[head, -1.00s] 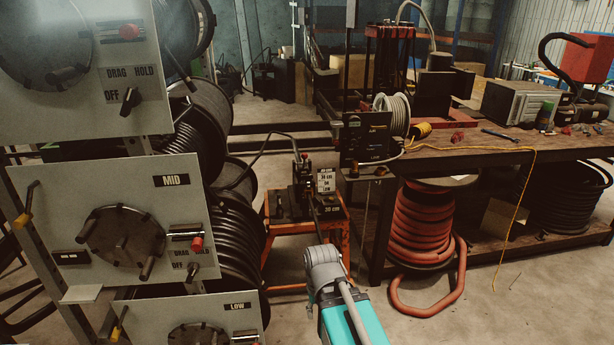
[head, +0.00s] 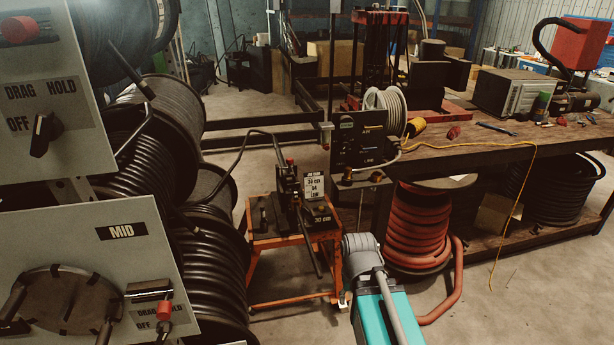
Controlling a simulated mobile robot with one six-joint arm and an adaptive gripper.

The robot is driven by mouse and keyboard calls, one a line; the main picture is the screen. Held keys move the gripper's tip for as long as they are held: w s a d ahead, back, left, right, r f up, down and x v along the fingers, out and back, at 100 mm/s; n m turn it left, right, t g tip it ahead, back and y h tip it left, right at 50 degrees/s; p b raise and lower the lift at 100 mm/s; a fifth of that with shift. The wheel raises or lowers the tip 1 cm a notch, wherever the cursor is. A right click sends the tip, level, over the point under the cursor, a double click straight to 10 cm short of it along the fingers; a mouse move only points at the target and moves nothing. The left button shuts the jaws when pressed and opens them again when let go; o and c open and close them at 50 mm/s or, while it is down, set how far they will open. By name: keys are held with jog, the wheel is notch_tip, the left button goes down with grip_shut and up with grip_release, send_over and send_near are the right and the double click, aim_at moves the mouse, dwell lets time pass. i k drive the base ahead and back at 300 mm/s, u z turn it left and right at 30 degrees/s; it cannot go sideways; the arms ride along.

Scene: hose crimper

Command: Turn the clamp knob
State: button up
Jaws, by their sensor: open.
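A small orange cart (head: 295,238) stands in the middle of the head view, with a dark lever device (head: 288,185) on its top. A small red knob (head: 290,162) sits on top of this device; I cannot tell for sure that it is the clamp knob. A label card (head: 314,187) stands beside the device, above a block marked 30 cm (head: 321,218). My teal and grey arm shows at the lower middle, just right of the cart in the picture. My gripper is not in view.
Reel panels marked MID (head: 122,233) with dials and hose reels (head: 200,225) crowd the left. A wooden workbench (head: 470,155) with tools fills the right, with a red hose coil (head: 415,225) under it. Some bare floor (head: 320,318) shows around the cart.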

aim_at(293, 187)
jog(key=z, duration=0.05)
jog(key=i, duration=0.9)
jog(key=u, duration=0.3)
